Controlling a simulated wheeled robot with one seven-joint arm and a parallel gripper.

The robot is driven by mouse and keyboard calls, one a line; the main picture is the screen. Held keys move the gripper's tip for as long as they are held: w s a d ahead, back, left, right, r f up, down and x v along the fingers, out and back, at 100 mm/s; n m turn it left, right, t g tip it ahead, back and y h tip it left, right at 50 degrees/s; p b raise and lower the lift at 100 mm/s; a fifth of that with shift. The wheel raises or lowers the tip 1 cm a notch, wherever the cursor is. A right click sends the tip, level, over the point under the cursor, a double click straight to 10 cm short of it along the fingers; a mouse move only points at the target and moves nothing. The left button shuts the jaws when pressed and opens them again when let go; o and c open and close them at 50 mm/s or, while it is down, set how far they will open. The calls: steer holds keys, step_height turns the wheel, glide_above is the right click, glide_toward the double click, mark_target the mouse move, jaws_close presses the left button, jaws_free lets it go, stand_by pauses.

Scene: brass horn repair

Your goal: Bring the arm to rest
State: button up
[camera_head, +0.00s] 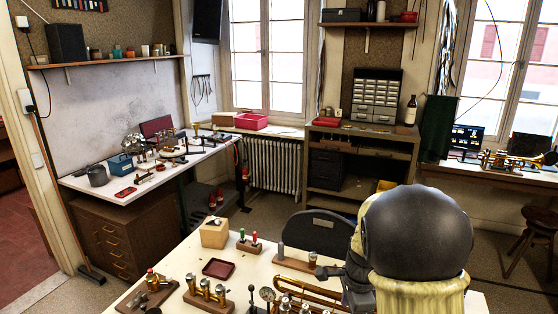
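My arm, a dark grey dome with cream-coloured links (415,235), rises over the right part of the near white workbench (262,285) and covers much of it. A dark grey part that looks like my gripper (332,273) shows at the arm's left side, low over the bench. It is close to a wooden block with metal cylinders (294,264). Its fingers cannot be made out, so I cannot tell whether it is open, shut or holding something.
The near bench carries a wooden box (214,233), a dark red tray (218,268), a valve block (206,291) and brass tubing (310,292). A dark chair (322,224) stands behind it. A side bench (208,151) at left is crowded. Floor shows between them.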

steer(key=s+a+r+n+t, duration=0.1)
steer(key=s+a+n+t, duration=0.1)
steer(key=s+n, duration=1.1)
steer(key=n, duration=0.4)
steer(key=shift+s+r, duration=0.3)
steer(key=shift+r, duration=0.05)
